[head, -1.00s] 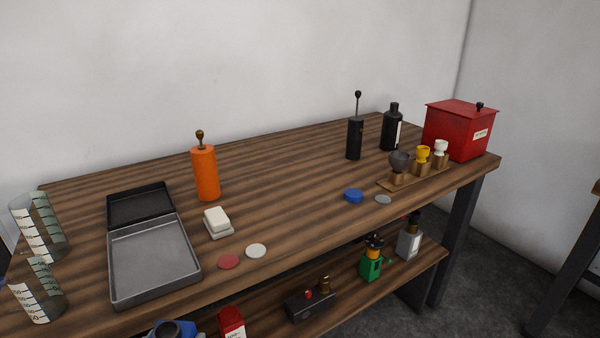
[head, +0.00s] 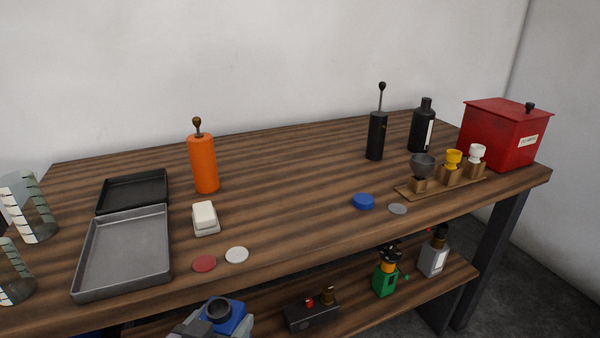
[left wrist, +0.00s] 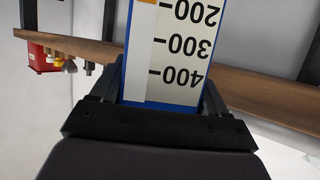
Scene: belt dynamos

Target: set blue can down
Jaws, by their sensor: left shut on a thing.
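The blue can (head: 236,315), with a dark round opening on top, is at the bottom of the head view, in front of the table's front edge. My left gripper (head: 205,328) is shut on it, partly cut off by the frame. In the left wrist view the can (left wrist: 180,60) sits between both fingers of my left gripper (left wrist: 162,85). It shows a white label with a 200, 300, 400 scale and blue edges. Its lower part is hidden in the head view. My right gripper is not in view.
The wooden table (head: 290,170) has free room in its middle. On it are a grey tray (head: 125,250), an orange grinder (head: 203,165), a butter-like block (head: 205,217), red disc (head: 204,264), white disc (head: 237,255), blue disc (head: 363,201) and red box (head: 500,135). A lower shelf (head: 345,300) holds several items.

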